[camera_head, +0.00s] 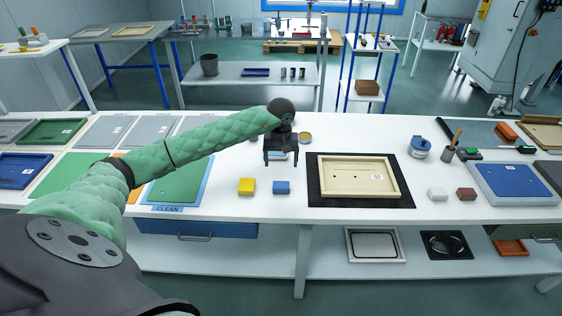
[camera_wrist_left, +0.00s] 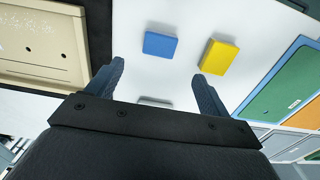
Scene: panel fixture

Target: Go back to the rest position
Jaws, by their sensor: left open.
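My left gripper (camera_head: 281,158) is open and empty above the white table. In the head view the left arm, in a green sleeve, reaches in from the left. A yellow block (camera_head: 246,187) and a blue block (camera_head: 282,187) lie on the table in front of the gripper, apart from it. Both show beyond the fingers in the left wrist view, the blue block (camera_wrist_left: 160,44) and the yellow block (camera_wrist_left: 220,57). My right gripper is not in view.
A beige panel fixture (camera_head: 315,189) sits on a black mat (camera_head: 408,202) right of the gripper. A green panel (camera_head: 176,184) labelled CLEAN lies left, partly under the arm. A blue tape dispenser (camera_head: 419,148), small blocks and a blue-and-white panel (camera_head: 515,186) are at right.

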